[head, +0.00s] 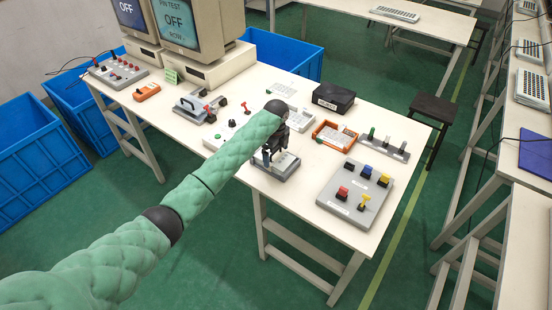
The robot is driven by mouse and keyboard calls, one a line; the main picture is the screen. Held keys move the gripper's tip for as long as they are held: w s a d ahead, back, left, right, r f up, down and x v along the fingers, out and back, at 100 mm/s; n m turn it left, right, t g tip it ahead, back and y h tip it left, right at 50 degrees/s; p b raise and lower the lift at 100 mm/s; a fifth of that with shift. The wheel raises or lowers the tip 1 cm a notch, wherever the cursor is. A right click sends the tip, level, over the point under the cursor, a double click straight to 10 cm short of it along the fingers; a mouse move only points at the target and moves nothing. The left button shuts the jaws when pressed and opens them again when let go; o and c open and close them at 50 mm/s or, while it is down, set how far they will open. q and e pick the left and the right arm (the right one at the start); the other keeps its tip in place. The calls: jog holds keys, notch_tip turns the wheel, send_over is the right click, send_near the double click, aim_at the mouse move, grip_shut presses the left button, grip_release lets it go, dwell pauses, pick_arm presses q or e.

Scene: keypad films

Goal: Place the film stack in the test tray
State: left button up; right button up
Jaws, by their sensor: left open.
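My left arm reaches in from the lower left over the white table (385,222). Its gripper (271,155) points down, open, just above a small grey tray-like fixture (287,170) near the table's front edge. The gripper hides part of this fixture, and I cannot tell whether they touch. An orange-rimmed tray (317,128) with pale, keypad-like contents lies to the right of and behind the gripper. A pale keypad-like piece (301,118) lies behind the arm. I cannot tell for sure which of these is the film stack or the test tray. My right gripper is not in view.
A grey panel with coloured switches (354,198) is at the table's right end. A black box (333,97) and a row of levers (383,146) stand behind. Monitors (190,28) and a clamp fixture (192,108) are left. Blue crates (35,140) stand beyond the table.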

pick_arm(q)
notch_tip(320, 180, up, 9)
jog(key=shift+r+b, duration=0.1)
jog(key=shift+b, duration=0.95)
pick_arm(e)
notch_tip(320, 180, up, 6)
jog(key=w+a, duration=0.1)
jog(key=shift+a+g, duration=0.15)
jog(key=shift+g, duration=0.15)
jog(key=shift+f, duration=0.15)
